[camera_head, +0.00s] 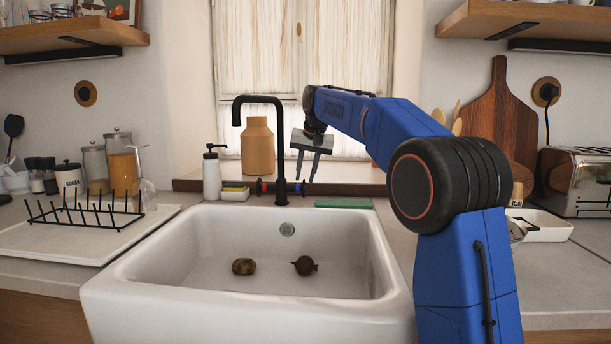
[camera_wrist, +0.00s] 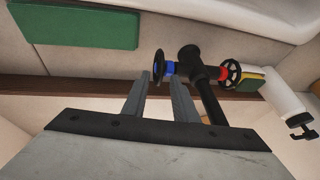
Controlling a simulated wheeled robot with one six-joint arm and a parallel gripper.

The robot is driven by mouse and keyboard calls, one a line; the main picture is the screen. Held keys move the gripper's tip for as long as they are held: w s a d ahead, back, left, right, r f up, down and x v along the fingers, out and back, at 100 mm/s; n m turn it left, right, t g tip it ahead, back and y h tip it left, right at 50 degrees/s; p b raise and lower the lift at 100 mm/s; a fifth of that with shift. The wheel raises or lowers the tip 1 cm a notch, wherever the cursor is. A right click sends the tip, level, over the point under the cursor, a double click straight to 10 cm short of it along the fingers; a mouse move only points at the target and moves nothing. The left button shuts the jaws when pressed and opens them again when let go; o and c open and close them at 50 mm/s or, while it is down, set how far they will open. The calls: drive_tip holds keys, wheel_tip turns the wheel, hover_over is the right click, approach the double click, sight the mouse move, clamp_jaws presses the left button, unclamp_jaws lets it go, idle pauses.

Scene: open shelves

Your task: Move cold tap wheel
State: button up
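The black tap (camera_head: 281,150) stands behind the white sink, with a red-collared wheel (camera_head: 259,186) on its left and the blue-collared cold tap wheel (camera_head: 302,187) on its right. My gripper (camera_head: 306,180) points down just above the cold wheel, with its two fingers apart. In the wrist view, the cold wheel (camera_wrist: 158,63) and its blue collar lie just past the gap between the fingertips of my gripper (camera_wrist: 161,75). Contact cannot be told. The red-collared wheel (camera_wrist: 233,72) is to the right there, beyond the tap body (camera_wrist: 190,60).
A soap bottle (camera_head: 212,173) and sponges (camera_head: 235,191) stand left of the tap. A green pad (camera_head: 343,202) lies to its right. A tan jar (camera_head: 258,147) stands behind. The sink (camera_head: 245,325) holds two small round items.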

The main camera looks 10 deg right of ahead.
drive_tip(key=shift+f, duration=0.2)
clamp_jaws()
drive_tip(key=shift+s+a+f+t+h, duration=0.2)
drive_tip(key=shift+s+t, duration=0.2)
drive_tip(key=shift+t, duration=0.3)
drive_tip(key=shift+s+a+f+t+h, duration=0.1)
drive_tip(key=shift+s+t+h, duration=0.2)
drive_tip(key=shift+t, duration=0.4)
drive_tip(key=shift+s+a+f+n+t+h, duration=0.1)
drive_tip(key=shift+s+f+n+t+h, duration=0.15)
drive_tip(key=shift+t, duration=0.6)
drive_tip(key=shift+s+a+f+n+t+h, duration=0.15)
drive_tip(key=shift+s+f+t, duration=0.15)
drive_tip(key=shift+t, duration=0.55)
drive_tip(key=shift+s+d+t, duration=0.1)
drive_tip(key=shift+t, duration=0.2)
